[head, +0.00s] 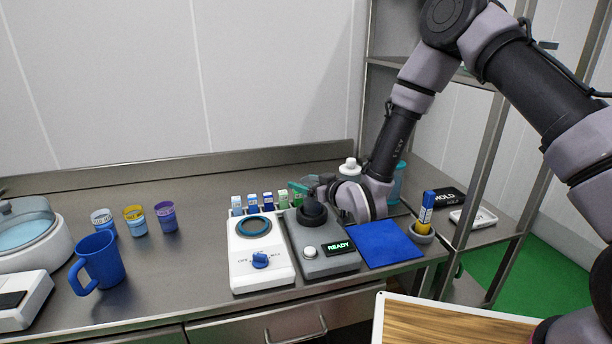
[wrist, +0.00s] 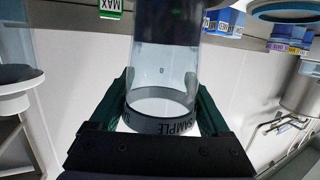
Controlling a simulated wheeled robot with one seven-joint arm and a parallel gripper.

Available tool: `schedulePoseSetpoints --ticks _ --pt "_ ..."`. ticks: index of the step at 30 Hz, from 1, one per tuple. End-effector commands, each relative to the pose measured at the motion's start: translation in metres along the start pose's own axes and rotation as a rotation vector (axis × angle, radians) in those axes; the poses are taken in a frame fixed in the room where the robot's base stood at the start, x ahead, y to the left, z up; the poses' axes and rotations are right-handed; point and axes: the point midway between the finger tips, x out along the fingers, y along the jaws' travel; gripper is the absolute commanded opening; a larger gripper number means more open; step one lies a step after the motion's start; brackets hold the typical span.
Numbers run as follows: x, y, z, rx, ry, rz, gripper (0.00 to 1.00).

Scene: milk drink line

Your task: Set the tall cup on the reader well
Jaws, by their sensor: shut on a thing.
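In the wrist view, my gripper (wrist: 163,103) is shut on a clear tall cup (wrist: 160,70) with a grey band marked SAMPLE. The cup's far end overlaps a dark round shape; whether it touches is unclear. In the head view, my gripper (head: 303,188) is low over the grey reader (head: 325,264), whose screen says READY. The black round well (head: 312,214) is at the reader's back, right by the fingers. The cup is mostly hidden there by the gripper, so I cannot tell if it is seated.
A white device (head: 262,272) with a blue ring and knob stands left of the reader. A blue mat (head: 386,243) lies to its right, near a blue-capped tube (head: 427,207). Several small boxes stand behind. A blue mug (head: 100,262) is far left.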

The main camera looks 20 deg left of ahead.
Motion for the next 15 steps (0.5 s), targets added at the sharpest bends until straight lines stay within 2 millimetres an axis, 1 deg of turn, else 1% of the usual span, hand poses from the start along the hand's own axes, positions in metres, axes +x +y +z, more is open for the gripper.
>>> schedulePoseSetpoints --ticks 4,15 --pt "0.0014 0.0001 0.0075 0.001 -0.001 0.0 0.22" --pt "0.0017 0.0001 0.0091 0.0 0.0 0.0 0.22"
